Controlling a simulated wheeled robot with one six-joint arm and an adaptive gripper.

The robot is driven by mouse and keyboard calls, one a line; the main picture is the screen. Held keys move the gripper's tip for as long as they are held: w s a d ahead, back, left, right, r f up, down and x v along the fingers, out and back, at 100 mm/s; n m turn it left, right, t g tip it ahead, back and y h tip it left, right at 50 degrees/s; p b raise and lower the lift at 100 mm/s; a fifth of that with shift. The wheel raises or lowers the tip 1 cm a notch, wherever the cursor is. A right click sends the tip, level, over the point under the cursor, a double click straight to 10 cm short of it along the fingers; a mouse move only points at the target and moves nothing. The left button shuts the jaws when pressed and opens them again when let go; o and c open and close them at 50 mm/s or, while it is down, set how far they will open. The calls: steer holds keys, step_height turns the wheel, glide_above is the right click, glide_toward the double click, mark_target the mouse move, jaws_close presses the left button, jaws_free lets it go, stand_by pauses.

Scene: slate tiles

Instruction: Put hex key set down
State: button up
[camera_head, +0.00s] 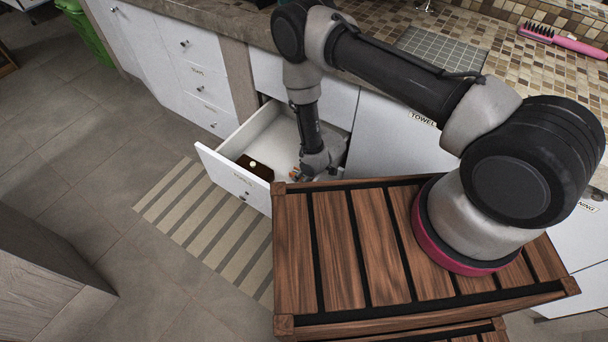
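The drawer (221,173) is pulled out of the white cabinet. My gripper (302,177) reaches down into its right part. The fingers are small and partly hidden by the arm and the drawer, so I cannot tell whether they are open or shut. A small orange bit (294,171) shows beside the gripper; I cannot tell whether it is the hex key set or whether it is held. A dark brown box-like thing (263,172) with a pale round spot lies in the drawer, left of the gripper.
My slatted wooden top stands close in front of the drawer. Other white drawers (198,82) are closed. A mosaic counter holds a dark grid mat (440,47) and a pink brush (575,44). A striped rug (205,222) lies on open floor at left.

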stand_by(0.3)
steer(key=v, duration=1.2)
steer(key=shift+r, duration=0.15)
steer(key=shift+a, duration=0.1)
